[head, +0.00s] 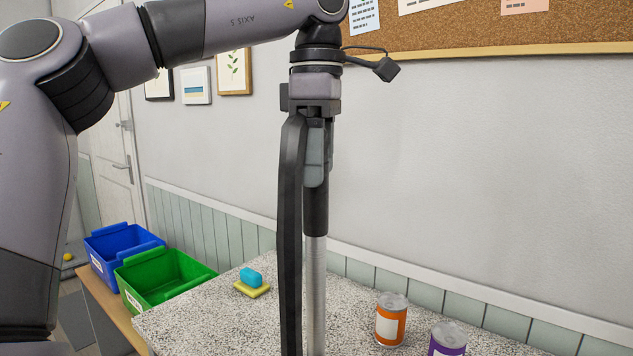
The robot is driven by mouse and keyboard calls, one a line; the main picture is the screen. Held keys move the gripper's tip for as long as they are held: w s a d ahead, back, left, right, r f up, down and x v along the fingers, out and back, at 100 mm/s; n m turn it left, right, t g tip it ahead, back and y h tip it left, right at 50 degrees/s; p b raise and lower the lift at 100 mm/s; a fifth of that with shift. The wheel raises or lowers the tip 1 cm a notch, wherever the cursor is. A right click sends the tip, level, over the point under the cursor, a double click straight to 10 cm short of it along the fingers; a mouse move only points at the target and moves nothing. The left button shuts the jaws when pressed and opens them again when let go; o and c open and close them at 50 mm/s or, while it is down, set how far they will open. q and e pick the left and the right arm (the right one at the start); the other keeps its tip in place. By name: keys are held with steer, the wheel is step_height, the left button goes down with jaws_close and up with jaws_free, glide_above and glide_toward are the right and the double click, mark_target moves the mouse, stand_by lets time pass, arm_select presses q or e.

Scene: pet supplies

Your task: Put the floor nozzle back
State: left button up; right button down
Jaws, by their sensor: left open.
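My left gripper (315,172) points straight down in the middle of the head view, and it is open. A grey finger of it lies against or just in front of the black upper part of an upright pole with a metal tube (316,285) below. A long dark bar (290,235) runs down close beside the pole on its left. Both run out of the bottom of the picture. I cannot make out a floor nozzle as such, and cannot tell whether the pole or bar belongs to it. My right gripper is not in view.
A speckled countertop (215,325) bears a blue block (251,276) on a yellow pad (252,290), an orange can (390,322) and a purple can (447,340). Blue (121,243) and green (163,278) bins stand at left. The wall is behind.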

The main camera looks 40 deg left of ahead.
arm_select(q)
steer(key=shift+w+a+r, duration=0.1)
steer(key=shift+w+r, duration=0.05)
steer(key=shift+r, duration=1.3)
steer(key=shift+f, duration=0.1)
